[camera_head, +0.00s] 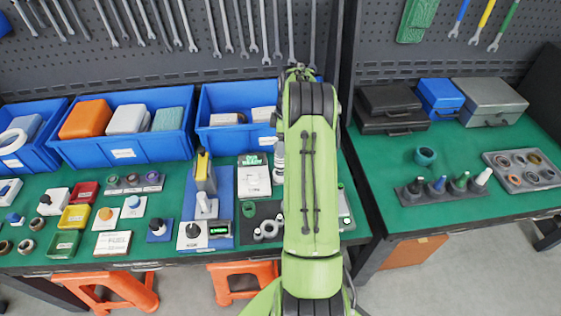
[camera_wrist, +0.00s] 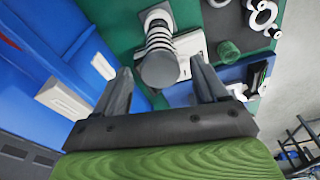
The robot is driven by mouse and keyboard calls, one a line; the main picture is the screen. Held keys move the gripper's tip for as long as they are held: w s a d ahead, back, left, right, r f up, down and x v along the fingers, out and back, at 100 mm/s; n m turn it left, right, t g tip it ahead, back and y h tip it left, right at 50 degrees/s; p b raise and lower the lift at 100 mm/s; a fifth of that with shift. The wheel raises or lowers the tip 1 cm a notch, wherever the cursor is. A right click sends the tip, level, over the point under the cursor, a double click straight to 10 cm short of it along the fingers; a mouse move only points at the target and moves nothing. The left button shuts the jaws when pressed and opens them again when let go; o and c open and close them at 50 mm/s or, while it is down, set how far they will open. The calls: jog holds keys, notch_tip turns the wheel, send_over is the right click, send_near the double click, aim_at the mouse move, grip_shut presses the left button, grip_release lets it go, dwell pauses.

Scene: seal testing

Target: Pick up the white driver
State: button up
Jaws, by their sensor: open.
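A driver with a white top (camera_head: 482,177) stands in the right end of a dark rack (camera_head: 440,194) on the right table in the head view. Black, blue and green-topped ones stand beside it to the left. It does not show in the wrist view. My gripper (camera_wrist: 161,66) is open in the wrist view, its two dark fingers apart. A grey and white ribbed cylinder (camera_wrist: 161,44) shows beyond and between the fingertips; I cannot tell the gap to them. In the head view my green arm hides my gripper, which is away from the rack.
A teal ring (camera_head: 425,156) stands behind the rack and a grey tray (camera_head: 526,184) of round parts lies right of it. Dark, blue and grey cases line the back. The left table (camera_head: 80,167) is crowded; blue bins (camera_head: 121,151) stand behind.

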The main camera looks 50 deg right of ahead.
aim_at(280, 162)
jog(key=f, duration=0.6)
jog(key=shift+w+a+f, duration=0.2)
jog(key=shift+w, duration=0.05)
jog(key=shift+c, duration=0.5)
